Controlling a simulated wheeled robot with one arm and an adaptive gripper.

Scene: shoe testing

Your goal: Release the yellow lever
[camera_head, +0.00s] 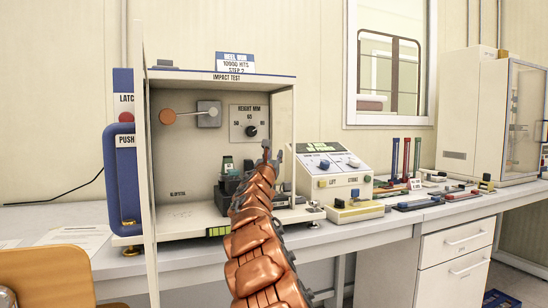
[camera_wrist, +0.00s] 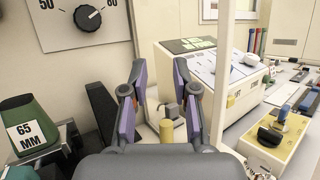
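In the wrist view, a short yellow cylinder (camera_wrist: 166,132), which looks like the grip of the yellow lever, stands upright beside a grey metal part (camera_wrist: 171,112). It lies low between the two fingers of my gripper (camera_wrist: 158,78). The fingers are spread with a clear gap, and I see no contact with the cylinder. In the head view, my gripper (camera_head: 273,157) is at the right part of the impact test cabinet (camera_head: 218,75), and my copper arm hides what lies behind it. I cannot pick out the cylinder there.
A sloped control panel (camera_head: 327,168) stands right of the cabinet, with a yellow-based box (camera_head: 355,212) in front. The cabinet's right post (camera_wrist: 233,75) rises close right of my fingers. A green block marked 65 MM (camera_wrist: 28,128) sits at left. A dial (camera_head: 251,130) is on the back wall.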

